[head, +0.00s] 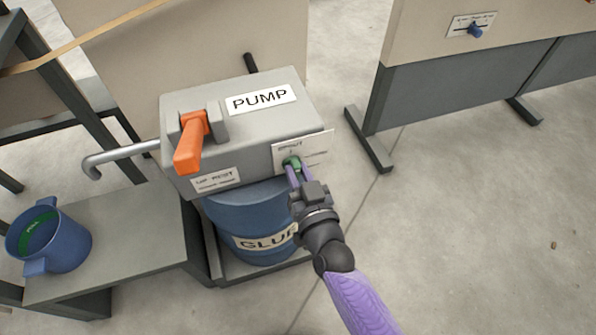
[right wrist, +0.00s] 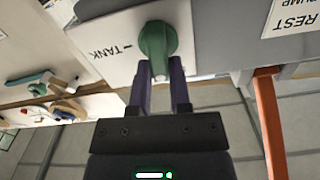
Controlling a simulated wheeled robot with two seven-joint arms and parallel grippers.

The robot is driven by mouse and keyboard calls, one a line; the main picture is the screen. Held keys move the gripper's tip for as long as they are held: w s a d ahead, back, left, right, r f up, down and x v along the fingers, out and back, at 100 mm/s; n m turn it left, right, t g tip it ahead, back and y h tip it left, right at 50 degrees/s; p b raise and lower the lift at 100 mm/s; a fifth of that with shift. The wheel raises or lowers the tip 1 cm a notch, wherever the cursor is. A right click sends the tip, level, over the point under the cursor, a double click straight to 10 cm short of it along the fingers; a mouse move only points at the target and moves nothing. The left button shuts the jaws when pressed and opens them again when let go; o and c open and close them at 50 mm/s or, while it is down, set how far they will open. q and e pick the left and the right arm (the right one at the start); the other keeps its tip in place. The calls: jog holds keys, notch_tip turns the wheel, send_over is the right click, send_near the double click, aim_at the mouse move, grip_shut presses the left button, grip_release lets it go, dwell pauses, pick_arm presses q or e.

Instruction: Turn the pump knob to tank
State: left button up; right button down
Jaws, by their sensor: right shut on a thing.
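The green pump knob (head: 291,162) sits on a white plate (head: 316,150) on the front of the grey pump box (head: 240,117). The plate reads "SPOUT" above the knob in the head view. In the right wrist view the knob (right wrist: 157,45) stands upright in the picture, and the word "TANK" is to its left on the plate (right wrist: 112,45). My right gripper (head: 296,173) is shut on the knob, with its purple fingers at the knob's near end. Which mark the knob points to is not clear. My left gripper is not in view.
An orange lever (head: 190,145) stands out on the pump's left front. A bent spout pipe (head: 120,155) reaches left above a grey bench (head: 125,235) with a blue pot (head: 65,250). A blue glue drum (head: 235,215) is under the pump. Floor to the right is clear.

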jog(key=m, duration=0.2)
jog(key=shift+d+f+m, duration=0.1)
jog(key=shift+d+m, duration=0.05)
jog(key=shift+m, duration=0.15)
jog(key=m, duration=0.2)
jog(key=shift+d+f+m, duration=0.1)
jog(key=shift+m, duration=0.3)
pick_arm(q)
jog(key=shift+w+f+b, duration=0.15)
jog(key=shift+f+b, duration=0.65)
jog(key=shift+b, duration=0.05)
pick_arm(e)
jog(key=m, duration=0.7)
jog(key=f+m, duration=0.1)
jog(key=m, duration=0.3)
jog(key=shift+w+d, duration=0.1)
jog(key=shift+d, duration=0.15)
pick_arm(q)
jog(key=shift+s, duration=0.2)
pick_arm(e)
jog(key=c, duration=0.6)
grip_release()
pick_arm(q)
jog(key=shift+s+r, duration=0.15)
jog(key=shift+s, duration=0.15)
pick_arm(e)
jog(key=shift+o, duration=0.2)
